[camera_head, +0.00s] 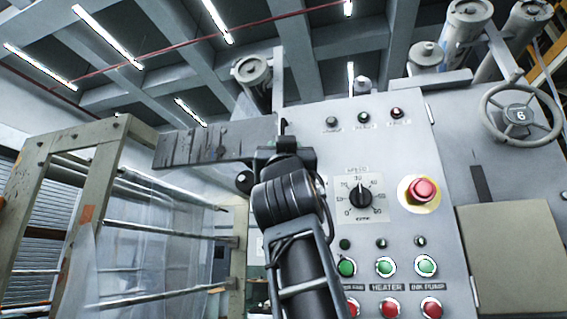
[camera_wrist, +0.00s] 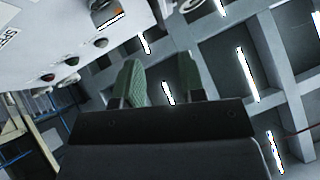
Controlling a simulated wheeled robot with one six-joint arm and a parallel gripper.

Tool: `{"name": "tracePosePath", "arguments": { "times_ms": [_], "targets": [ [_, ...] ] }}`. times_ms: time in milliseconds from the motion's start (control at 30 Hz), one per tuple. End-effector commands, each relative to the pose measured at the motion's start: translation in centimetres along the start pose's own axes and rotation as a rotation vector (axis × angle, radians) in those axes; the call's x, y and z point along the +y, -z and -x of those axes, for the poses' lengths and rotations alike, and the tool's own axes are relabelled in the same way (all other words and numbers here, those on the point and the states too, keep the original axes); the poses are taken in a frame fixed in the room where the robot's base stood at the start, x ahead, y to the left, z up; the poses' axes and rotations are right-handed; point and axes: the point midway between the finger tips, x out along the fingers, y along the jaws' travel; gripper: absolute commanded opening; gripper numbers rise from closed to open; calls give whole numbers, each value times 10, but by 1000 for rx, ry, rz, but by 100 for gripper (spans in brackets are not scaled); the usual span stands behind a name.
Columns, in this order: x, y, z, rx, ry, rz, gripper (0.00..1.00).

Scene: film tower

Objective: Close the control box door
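The control box (camera_head: 300,180) is a pale grey cabinet with a speed dial, a red emergency knob and green and red buttons on its face. Hinge-like strips run along the right edge of this face, which looks like the door; I cannot tell how far it stands open. My arm rises in front of its left part, hiding some of that edge. My gripper (camera_head: 284,130) is at the upper left of the box. In the wrist view its two green-padded fingers (camera_wrist: 160,85) are apart with nothing between them. The panel face (camera_wrist: 60,35) shows at upper left there, with knobs.
A dark worn plate (camera_head: 215,143) juts left beside my gripper. A beige frame with rollers (camera_head: 110,170) and clear film stands at left. A handwheel (camera_head: 520,115) and a beige flat panel (camera_head: 515,258) are at right. Open space lies above my gripper, towards the ceiling.

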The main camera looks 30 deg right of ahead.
Motion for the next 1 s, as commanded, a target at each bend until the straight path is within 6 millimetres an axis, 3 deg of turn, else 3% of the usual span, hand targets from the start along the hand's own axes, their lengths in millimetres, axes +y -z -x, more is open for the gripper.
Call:
{"name": "tracePosePath", "arguments": {
  "times_ms": [100,300,1000],
  "targets": [
    [-1,-2,15,1,2,-1,37],
    [0,0,24,0,1,0,37],
    [0,0,24,0,1,5,37]
  ]
}}
